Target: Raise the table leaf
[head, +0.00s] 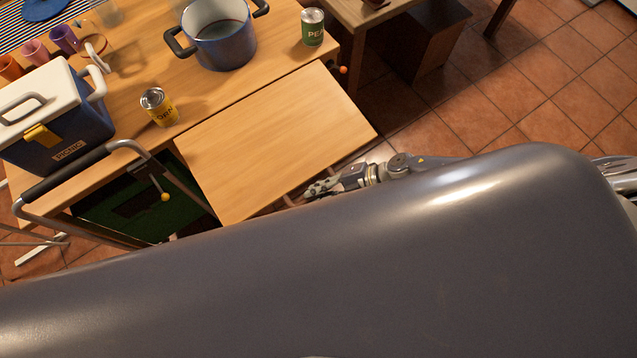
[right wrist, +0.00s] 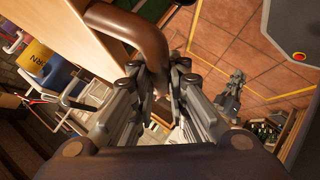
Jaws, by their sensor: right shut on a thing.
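The table leaf (head: 275,140) is a pale wooden panel joined along the near edge of the wooden table (head: 130,90). Its broad top face shows, roughly in line with the tabletop; I cannot tell its exact angle. My right gripper (head: 318,189) is at the leaf's outer edge. In the right wrist view my right gripper (right wrist: 158,85) is shut on a thick brown curved handle (right wrist: 140,28) beside the leaf's wooden panel (right wrist: 85,45). A gripper that looks like my left one (right wrist: 235,85) shows small in the right wrist view, its fingers unclear.
On the table stand a blue pot (head: 222,40), a yellow can (head: 158,107), a green pea can (head: 313,27) and a picnic cooler (head: 60,120). A yellow knob (head: 165,197) and an orange knob (head: 343,70) flank the leaf. Tiled floor (head: 480,95) is open at right.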

